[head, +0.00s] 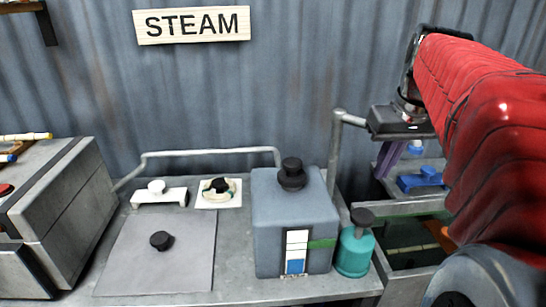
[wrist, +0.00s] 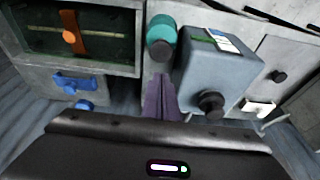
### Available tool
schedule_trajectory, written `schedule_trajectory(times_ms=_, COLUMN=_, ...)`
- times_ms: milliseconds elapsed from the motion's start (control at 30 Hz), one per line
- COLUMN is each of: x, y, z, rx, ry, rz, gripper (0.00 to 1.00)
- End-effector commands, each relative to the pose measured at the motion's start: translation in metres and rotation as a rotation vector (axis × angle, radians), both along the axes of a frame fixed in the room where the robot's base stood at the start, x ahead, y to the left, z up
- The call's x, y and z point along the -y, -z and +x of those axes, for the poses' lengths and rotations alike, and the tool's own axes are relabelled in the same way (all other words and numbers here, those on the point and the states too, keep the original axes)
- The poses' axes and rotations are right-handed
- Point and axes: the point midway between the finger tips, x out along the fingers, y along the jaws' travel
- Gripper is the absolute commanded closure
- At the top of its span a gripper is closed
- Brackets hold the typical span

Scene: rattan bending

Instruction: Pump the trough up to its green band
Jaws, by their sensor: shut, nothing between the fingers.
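The grey metal trough (head: 400,208) stands at the right, with a dark interior. In the wrist view the trough (wrist: 40,78) shows an orange piece (wrist: 70,38) inside and a pale greenish line across it. My arm hides part of it in the head view. A teal cylinder with a black knob (head: 355,250), perhaps the pump, stands just left of the trough; it also shows in the wrist view (wrist: 161,32). My gripper (head: 387,160) is above and behind the trough, its purple fingers shut and empty, apart from the cylinder. The fingers also show in the wrist view (wrist: 160,92).
A blue-grey box (head: 270,215) with a black top knob and a gauge (head: 296,252), blue below a green mark, stands left of the cylinder. A blue valve-like part (head: 420,180) is behind the trough. A flat grey plate (head: 160,260) with a black knob lies left.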

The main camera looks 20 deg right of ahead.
Motion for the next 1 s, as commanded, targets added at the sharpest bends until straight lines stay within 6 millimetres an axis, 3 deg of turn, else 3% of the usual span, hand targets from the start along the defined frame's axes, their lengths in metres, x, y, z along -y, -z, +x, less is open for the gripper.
schedule_trajectory(times_ms=467, x=0.0, y=0.011, z=0.003, rx=-0.002, ry=-0.001, rz=0.001, gripper=1.0)
schedule_trajectory(times_ms=1000, x=0.006, y=0.087, z=0.025, rx=-0.002, ry=-0.002, rz=0.002, gripper=1.0)
